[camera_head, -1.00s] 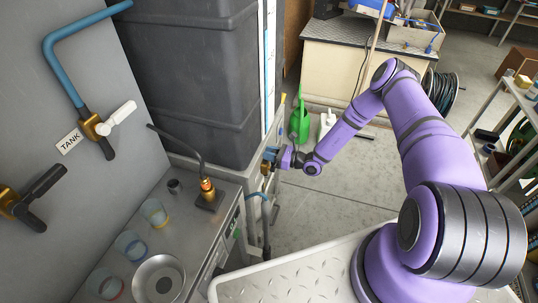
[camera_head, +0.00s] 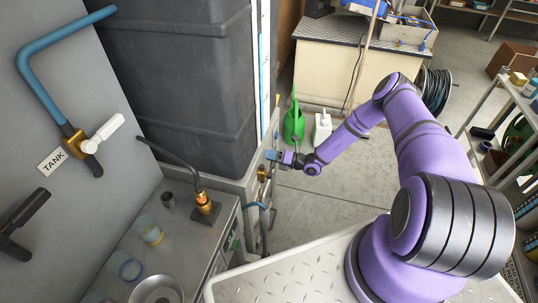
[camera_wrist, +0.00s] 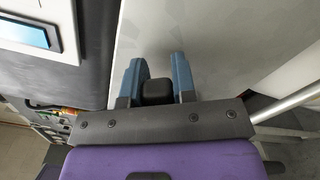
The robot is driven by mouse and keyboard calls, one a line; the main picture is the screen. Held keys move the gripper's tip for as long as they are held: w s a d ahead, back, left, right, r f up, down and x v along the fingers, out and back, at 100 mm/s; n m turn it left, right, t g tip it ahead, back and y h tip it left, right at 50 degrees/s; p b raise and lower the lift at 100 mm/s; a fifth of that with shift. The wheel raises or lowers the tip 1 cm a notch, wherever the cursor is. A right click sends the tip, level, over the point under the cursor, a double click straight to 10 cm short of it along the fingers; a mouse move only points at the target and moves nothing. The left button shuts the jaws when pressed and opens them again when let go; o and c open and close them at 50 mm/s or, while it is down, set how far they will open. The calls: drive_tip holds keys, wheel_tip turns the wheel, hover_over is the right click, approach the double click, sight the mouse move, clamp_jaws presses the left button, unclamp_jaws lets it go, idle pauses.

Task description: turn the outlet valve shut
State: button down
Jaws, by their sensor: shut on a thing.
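In the head view, the brass outlet valve (camera_head: 263,173) sits low at the corner of the dark grey tank (camera_head: 185,80), above a blue hose. My gripper (camera_head: 272,155) is just above and right of the brass body. In the wrist view, the blue fingers of my gripper (camera_wrist: 157,78) stand on both sides of a small black block, which looks like the valve's handle (camera_wrist: 157,92). They are shut on it. The rest of the handle is hidden by the gripper, so its angle cannot be told.
A panel at left carries a white-handled valve (camera_head: 102,133) by a TANK label (camera_head: 52,161) and a black-handled one (camera_head: 25,218). A metal bench (camera_head: 185,240) with cups stands nearer. A green can (camera_head: 293,122) and white jug (camera_head: 322,127) stand behind.

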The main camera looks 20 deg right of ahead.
sight(272, 161)
drive_tip(key=shift+w+d+f+m, duration=0.15)
drive_tip(key=shift+f+m, duration=0.6)
drive_tip(key=shift+m, duration=0.3)
drive_tip(key=shift+w+d+f+m, duration=0.2)
drive_tip(key=shift+f+m, duration=0.6)
drive_tip(key=shift+m, duration=0.3)
drive_tip(key=shift+w+d+f+m, duration=0.1)
drive_tip(key=shift+w+f+m, duration=0.05)
drive_tip(key=shift+f+m, duration=0.75)
drive_tip(key=shift+r+m, duration=0.1)
drive_tip(key=shift+m, duration=0.15)
drive_tip(key=c, duration=0.9)
unclamp_jaws()
drive_tip(key=v, duration=1)
drive_tip(key=shift+s+d, duration=0.25)
drive_tip(key=shift+d, duration=0.05)
